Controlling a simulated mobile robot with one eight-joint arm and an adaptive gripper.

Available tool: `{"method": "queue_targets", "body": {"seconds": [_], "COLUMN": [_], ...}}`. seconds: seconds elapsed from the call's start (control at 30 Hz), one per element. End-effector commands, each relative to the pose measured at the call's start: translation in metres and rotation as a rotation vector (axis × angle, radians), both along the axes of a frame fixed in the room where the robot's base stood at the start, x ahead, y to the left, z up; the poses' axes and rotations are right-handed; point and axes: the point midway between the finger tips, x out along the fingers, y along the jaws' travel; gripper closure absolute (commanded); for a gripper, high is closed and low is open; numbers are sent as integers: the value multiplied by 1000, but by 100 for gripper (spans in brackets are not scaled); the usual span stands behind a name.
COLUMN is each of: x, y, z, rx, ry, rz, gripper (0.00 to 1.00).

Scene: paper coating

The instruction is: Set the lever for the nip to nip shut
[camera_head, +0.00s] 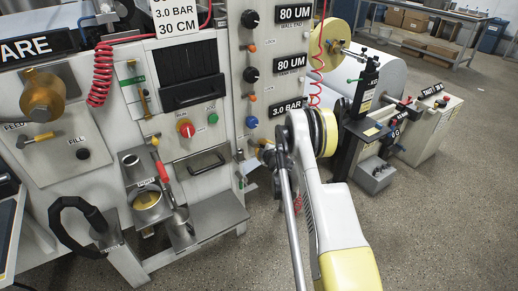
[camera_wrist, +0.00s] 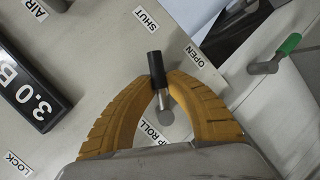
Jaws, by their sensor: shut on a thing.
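The nip lever (camera_wrist: 155,65) is a short metal rod with a black grip, on a pale panel in the wrist view. Its round base (camera_wrist: 166,116) sits beside a partly hidden label ending in "P ROLL". The black end points up the picture, roughly toward the SHUT label (camera_wrist: 146,20); the OPEN label (camera_wrist: 195,56) is to its right. My gripper (camera_wrist: 160,80) has yellow ribbed fingers closed around the lever, one on each side. In the head view my gripper is at the panel's lower right, largely hidden behind my arm.
A green-tipped lever (camera_wrist: 288,44) is to the right in the wrist view, and a "3.0" display (camera_wrist: 28,92) to the left. In the head view, a red stop button (camera_head: 185,129) and a metal pot (camera_head: 147,199) are left of my arm. Rollers (camera_head: 385,85) stand right.

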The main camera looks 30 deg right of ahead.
Motion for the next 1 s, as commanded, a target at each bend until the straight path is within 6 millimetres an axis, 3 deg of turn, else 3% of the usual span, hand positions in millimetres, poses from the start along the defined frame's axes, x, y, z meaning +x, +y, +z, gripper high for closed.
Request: {"method": "queue_targets", "body": {"seconds": [0.7, 0.73, 0.8, 1.0], "x": [0, 0, 0, 0], "y": [-3, -3, -3, -2], "z": [4, 4, 3, 3], "rx": [-78, -78, -76, -76], "ry": [-5, -5, -4, -4], "rz": [-2, -2, -2, -1], "gripper": [100, 79, 62, 62]}}
